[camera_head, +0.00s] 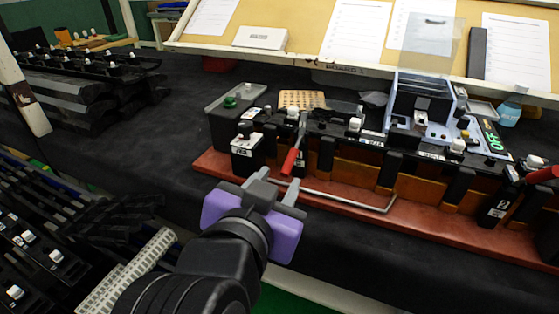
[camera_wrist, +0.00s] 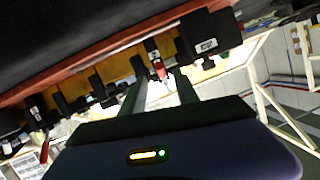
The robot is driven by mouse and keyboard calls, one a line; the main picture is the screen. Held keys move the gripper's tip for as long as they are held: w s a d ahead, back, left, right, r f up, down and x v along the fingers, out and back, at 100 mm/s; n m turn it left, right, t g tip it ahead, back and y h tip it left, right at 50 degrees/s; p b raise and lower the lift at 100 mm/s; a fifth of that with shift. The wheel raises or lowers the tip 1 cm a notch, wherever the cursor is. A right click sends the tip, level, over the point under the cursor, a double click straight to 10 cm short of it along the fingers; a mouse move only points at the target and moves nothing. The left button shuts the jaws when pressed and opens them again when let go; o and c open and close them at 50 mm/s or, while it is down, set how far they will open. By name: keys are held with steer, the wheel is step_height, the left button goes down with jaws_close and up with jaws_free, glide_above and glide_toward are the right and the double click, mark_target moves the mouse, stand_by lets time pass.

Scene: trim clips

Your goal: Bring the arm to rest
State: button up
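My gripper (camera_head: 277,181), with a purple body and two grey fingers, is in front of the near edge of a long red-based fixture (camera_head: 335,195), toward its left end. The fingers are apart with nothing seen between them. In the wrist view my gripper (camera_wrist: 160,85) also shows a gap between its fingers. A red lever handle (camera_head: 291,161) on the fixture lies just beyond the fingertips; it also shows in the wrist view (camera_wrist: 159,68). Contact between the fingers and the fixture cannot be told. My arm reaches up from the bottom of the head view.
The fixture carries an orange-brown strip (camera_head: 351,172) and several black clip blocks. A bent metal rod (camera_head: 350,200) runs along its front. A blue-grey device (camera_head: 425,110) stands behind it. Racks of black parts (camera_head: 85,80) fill the left. Dark bench surface (camera_head: 180,130) lies clear left of the fixture.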

steer(key=s+a+r+n+t+y+p, duration=0.1)
steer(key=a+r+n+t+y, duration=0.5)
steer(key=r+n+y, duration=0.25)
steer(key=s+d+f+n+g+y+p, duration=0.2)
steer(key=s+d+f+n+y+p, duration=0.3)
steer(key=s+d+f, duration=0.8)
steer(key=s+d+f+m+g+h+p, duration=0.1)
steer(key=s+d+f+m+h+p, duration=0.1)
steer(key=s+d, duration=0.5)
steer(key=s+d+f+m+g+h+p, duration=0.2)
steer(key=s+d+m+h, duration=0.4)
steer(key=s, duration=0.6)
steer(key=shift+d+f+m+h, duration=0.35)
steer(key=shift+d+f+h, duration=0.55)
steer(key=shift+d+h, duration=0.25)
